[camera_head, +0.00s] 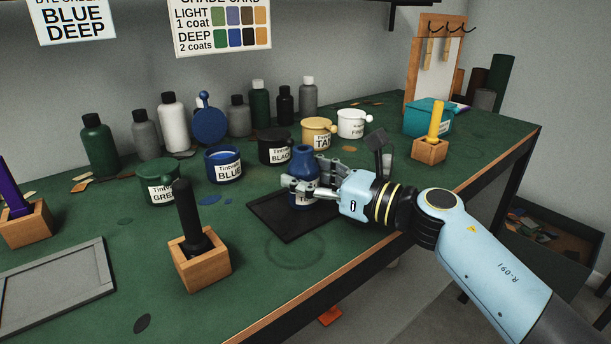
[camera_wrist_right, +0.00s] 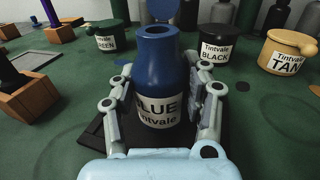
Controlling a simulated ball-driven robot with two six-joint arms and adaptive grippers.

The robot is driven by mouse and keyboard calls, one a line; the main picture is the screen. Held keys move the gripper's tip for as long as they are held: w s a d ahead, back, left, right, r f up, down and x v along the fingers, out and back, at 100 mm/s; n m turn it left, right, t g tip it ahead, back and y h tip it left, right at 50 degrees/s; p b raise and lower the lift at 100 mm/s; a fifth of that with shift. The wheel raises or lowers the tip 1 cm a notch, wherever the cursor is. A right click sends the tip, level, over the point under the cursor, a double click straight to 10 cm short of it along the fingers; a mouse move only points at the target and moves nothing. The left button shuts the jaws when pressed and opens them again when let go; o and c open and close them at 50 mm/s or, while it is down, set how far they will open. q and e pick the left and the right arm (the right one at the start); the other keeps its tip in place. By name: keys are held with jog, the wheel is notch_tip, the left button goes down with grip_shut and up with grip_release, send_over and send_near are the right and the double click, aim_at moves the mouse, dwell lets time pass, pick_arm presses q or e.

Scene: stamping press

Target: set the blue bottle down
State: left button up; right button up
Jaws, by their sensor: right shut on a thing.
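The blue bottle (camera_head: 304,160) has an open neck and a white label. It stands upright over a dark flat mat (camera_head: 272,219) near the bench's front edge. In the right wrist view the bottle (camera_wrist_right: 157,60) fills the middle, with "BLUE Tintvale" on its label. My right gripper (camera_head: 305,188) is shut on the bottle, with fingers on both sides of it. In the wrist view the fingers (camera_wrist_right: 158,100) hug its label. The bottle's base is largely hidden, so I cannot tell whether it touches the mat. My left gripper is not in view.
Behind stand the blue pot (camera_head: 224,166), black pot (camera_head: 275,147), tan pot (camera_head: 317,134) and white pot (camera_head: 351,124). A wooden block with a black handle (camera_head: 199,262) stands front left. The green bench top (camera_head: 335,255) is clear in front of the mat.

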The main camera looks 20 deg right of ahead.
jog(key=o, duration=1.2)
jog(key=shift+f, duration=0.1)
jog(key=shift+o, duration=0.2)
jog(key=shift+r, duration=0.2)
jog(key=b+v, duration=0.1)
jog(key=v, duration=0.4)
jog(key=b+v, duration=0.1)
jog(key=v, duration=0.5)
jog(key=shift+f, duration=0.2)
jog(key=shift+s+d+r, duration=0.1)
jog(key=shift+s+d, duration=0.25)
jog(key=shift+s, duration=0.05)
